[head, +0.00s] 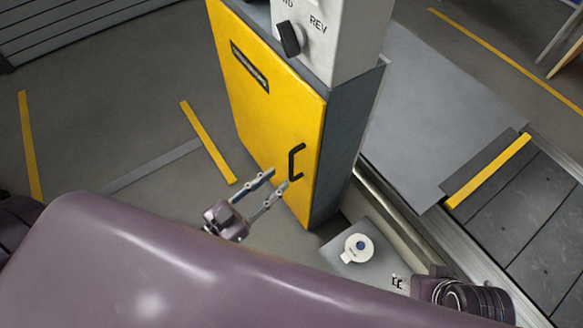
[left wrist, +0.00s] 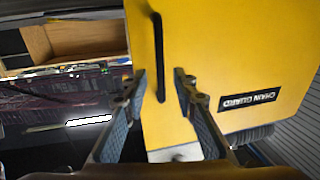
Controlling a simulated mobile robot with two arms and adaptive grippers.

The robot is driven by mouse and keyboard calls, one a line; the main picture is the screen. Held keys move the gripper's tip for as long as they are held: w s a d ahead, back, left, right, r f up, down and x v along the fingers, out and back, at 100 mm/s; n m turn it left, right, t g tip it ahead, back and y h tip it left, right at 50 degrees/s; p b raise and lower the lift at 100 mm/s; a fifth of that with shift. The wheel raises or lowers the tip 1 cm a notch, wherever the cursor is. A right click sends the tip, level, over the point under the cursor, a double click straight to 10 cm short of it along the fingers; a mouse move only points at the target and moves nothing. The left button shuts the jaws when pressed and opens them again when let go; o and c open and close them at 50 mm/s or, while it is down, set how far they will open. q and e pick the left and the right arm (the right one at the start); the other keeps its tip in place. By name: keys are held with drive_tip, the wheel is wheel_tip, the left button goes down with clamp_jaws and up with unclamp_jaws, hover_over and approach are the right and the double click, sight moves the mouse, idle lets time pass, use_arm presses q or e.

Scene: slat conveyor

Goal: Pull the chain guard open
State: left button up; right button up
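The chain guard (head: 262,110) is a yellow door on the front of a grey post, and it looks closed. It fills much of the left wrist view (left wrist: 215,60), where its "CHAIN GUARD" label shows. Its black bar handle (head: 291,164) is near the door's lower right in the head view. My left gripper (head: 279,178) is open, with its fingertips close to the handle's lower end. In the left wrist view the handle (left wrist: 158,60) runs down between the two open fingertips (left wrist: 162,80). Whether either finger touches it I cannot tell.
A grey control box (head: 335,45) with a black knob sits above the door. A low grey box with a round white part (head: 357,248) stands right of the post's foot. The slat conveyor (head: 530,230) runs along the right. Floor left of the door is clear.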

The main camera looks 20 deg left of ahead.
sight(290, 169)
use_arm(q)
drive_tip(key=b+x, duration=0.1)
drive_tip(key=x, duration=0.5)
drive_tip(key=shift+w+d, duration=0.1)
drive_tip(key=shift+w, duration=0.15)
clamp_jaws()
